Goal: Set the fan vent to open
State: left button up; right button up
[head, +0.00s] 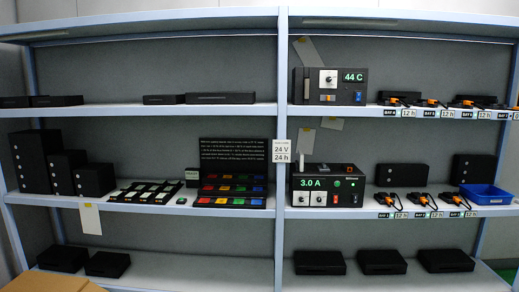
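A black box device (350,86) with a green 44 C readout stands on the upper right shelf. It has a white dial plate (328,81), a small orange and grey part (327,98) below the dial, a blue switch (358,97) and a grey vertical bar or handle (306,83). A second black device (328,186) reading 3.0 A stands on the middle right shelf, with two white dials, a red button and a green light. No part is clearly labelled as the fan vent, and its setting is too small to tell. Neither gripper shows in the head view.
Orange and black tools (390,200) line the right shelves beside time labels. A blue bin (486,194) sits at the middle right. Colored tiles (232,190) and black boxes (40,155) fill the middle left. A cardboard box (50,283) is at bottom left.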

aim_at(322, 97)
jog(key=i+z, duration=0.2)
jog(key=i, duration=0.2)
jog(key=i+j+z, duration=0.25)
jog(key=i, duration=0.15)
jog(key=i+j+z, duration=0.2)
jog(key=i, duration=0.2)
jog(key=i+l, duration=0.1)
jog(key=i, duration=0.45)
jog(key=z, duration=0.05)
